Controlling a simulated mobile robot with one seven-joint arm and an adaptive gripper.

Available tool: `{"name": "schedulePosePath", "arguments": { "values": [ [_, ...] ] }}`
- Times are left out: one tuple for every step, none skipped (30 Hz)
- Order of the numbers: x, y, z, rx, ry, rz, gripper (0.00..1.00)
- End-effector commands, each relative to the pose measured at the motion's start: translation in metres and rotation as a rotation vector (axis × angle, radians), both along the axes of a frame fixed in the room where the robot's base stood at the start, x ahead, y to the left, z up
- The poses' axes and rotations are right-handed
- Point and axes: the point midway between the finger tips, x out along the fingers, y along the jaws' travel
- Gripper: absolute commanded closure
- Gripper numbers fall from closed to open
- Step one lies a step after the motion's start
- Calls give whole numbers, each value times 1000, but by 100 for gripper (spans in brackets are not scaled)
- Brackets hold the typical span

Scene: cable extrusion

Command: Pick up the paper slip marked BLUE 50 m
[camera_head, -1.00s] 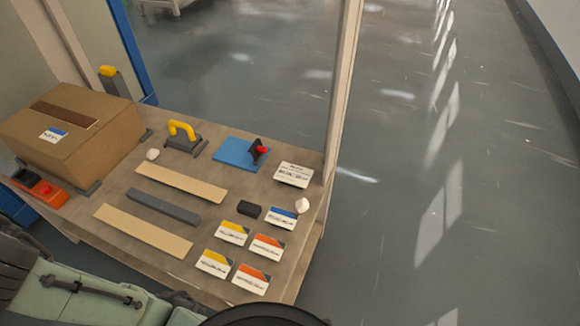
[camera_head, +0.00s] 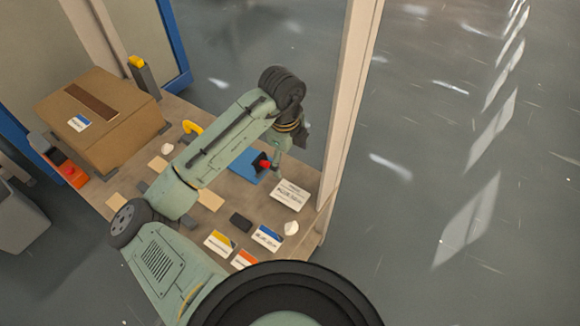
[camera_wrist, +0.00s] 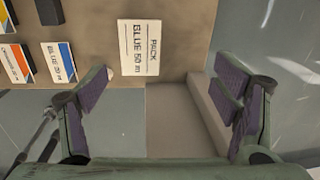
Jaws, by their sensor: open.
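In the head view my gripper (camera_head: 277,158) hangs above the table close to the slip, by the red-knobbed stamp.
A blue-striped card (camera_wrist: 59,62) lies beside the slip, with an orange-striped card (camera_wrist: 16,62) and a dark block (camera_wrist: 49,11). A tall post (camera_head: 350,105) rises at the table's right edge. A cardboard box (camera_head: 100,120) stands at the left.

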Motion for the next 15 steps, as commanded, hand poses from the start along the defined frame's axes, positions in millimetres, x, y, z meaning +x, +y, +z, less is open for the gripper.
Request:
{"name": "schedulePosePath", "arguments": {
  "values": [
    [-9, 5, -6, 27, 43, -22, 18],
    [-13, 7, -11, 37, 61, -32, 18],
    [-16, 9, -16, 47, 77, -41, 18],
    [-18, 9, -21, 50, 85, -45, 18],
    [-19, 9, -26, 51, 88, -46, 18],
    [-19, 9, -33, 51, 90, -46, 18],
    [-19, 10, -38, 52, 89, -45, 18],
    [-19, 10, -43, 51, 88, -45, 18],
    [-19, 9, -49, 51, 88, -45, 18],
    [-19, 9, -53, 50, 86, -45, 18],
    [-19, 9, -57, 49, 85, -46, 18],
    [-19, 9, -61, 49, 84, -46, 18],
    [-19, 8, -64, 49, 84, -46, 18],
    [-19, 8, -66, 50, 84, -46, 18],
    [-19, 8, -68, 49, 83, -46, 18]
  ]
}}
